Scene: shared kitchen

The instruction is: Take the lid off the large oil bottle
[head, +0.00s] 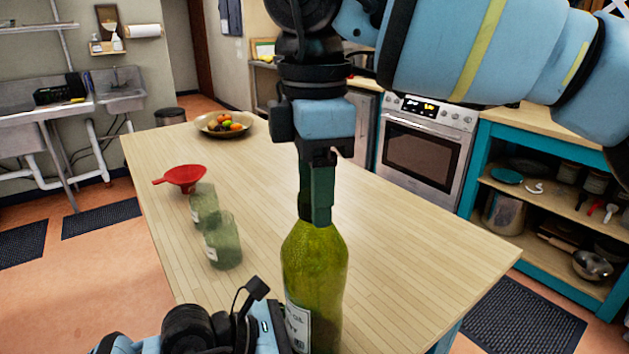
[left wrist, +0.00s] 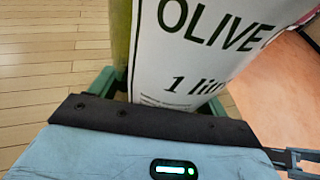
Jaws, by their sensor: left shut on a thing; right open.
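The large oil bottle (head: 313,268) is green glass and stands upright at the near edge of the table. Its label, reading "OLIVE" and "1 lit…", fills much of the left wrist view (left wrist: 190,50). My left gripper (head: 278,325) comes in low from the left and is shut on the bottle's body; its green fingers show on both sides of the label in the left wrist view (left wrist: 160,88). My right gripper (head: 318,212) points down at the bottle's top, open, with its fingers over the neck. The lid is hidden behind these fingers, so contact cannot be told.
Two small greenish glass jars (head: 222,242) and a red funnel (head: 183,177) stand left of the bottle on the wooden table (head: 400,240). A fruit bowl (head: 225,124) is at the far end. The tabletop right of the bottle is clear.

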